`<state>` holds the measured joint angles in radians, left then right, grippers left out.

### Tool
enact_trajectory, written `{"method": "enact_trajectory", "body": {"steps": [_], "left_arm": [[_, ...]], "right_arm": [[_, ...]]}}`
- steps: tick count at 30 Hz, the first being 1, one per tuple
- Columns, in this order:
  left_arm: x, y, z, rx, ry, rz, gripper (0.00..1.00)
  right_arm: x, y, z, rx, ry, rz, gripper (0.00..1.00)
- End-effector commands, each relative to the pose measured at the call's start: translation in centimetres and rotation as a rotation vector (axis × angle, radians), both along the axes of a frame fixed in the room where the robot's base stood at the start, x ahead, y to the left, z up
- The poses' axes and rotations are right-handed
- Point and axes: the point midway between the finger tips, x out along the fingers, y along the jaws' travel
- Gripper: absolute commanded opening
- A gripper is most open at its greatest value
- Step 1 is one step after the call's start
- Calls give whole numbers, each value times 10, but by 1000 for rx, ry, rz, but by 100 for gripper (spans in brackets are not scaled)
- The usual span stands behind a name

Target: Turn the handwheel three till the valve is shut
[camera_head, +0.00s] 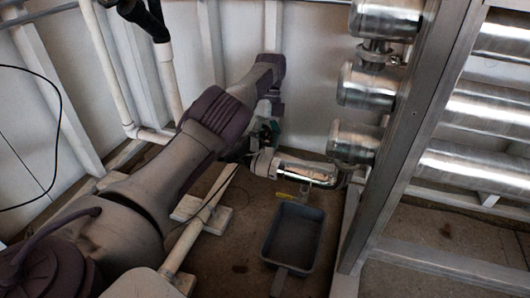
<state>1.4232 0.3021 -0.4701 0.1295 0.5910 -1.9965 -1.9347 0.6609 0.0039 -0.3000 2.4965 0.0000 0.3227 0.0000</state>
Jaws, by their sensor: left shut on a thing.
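A green valve part (264,130), which looks like handwheel three and its valve, sits at the left end of a short shiny pipe (306,168). My left arm reaches up to it from the lower left. My left gripper (268,108) is at the green part and is shut on the handwheel. The wrist and forearm cover most of the wheel, so its rim and how far it is turned cannot be seen. My right gripper is not in view.
Steel cylinders (372,90) and a metal frame post (408,140) stand close on the right. A grey tray (293,236) lies on the floor below the pipe. White pipes (108,66) run along the left wall. A small yellow lever (284,196) shows under the pipe.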

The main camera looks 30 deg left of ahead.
Motion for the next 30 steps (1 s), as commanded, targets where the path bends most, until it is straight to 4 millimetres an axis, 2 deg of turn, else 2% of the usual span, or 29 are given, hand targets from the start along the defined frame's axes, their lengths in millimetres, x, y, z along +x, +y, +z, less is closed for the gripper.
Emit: {"method": "enact_trajectory", "body": {"steps": [6,16,17,18,25,28,30], "left_arm": [[1,-1,0,-2,0,-9,41],[0,-2,1,-3,3,-9,41],[0,-2,1,-4,3,-9,77],[0,-2,1,-4,3,-9,83],[-1,-1,0,-3,7,-8,83],[1,3,-1,11,-2,-4,99],[6,15,-5,58,-37,6,99]], "right_arm": [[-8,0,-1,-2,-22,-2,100],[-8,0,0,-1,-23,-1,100],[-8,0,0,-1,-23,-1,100],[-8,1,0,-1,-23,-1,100],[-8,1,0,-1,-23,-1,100],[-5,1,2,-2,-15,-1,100],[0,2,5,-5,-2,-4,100]]}}
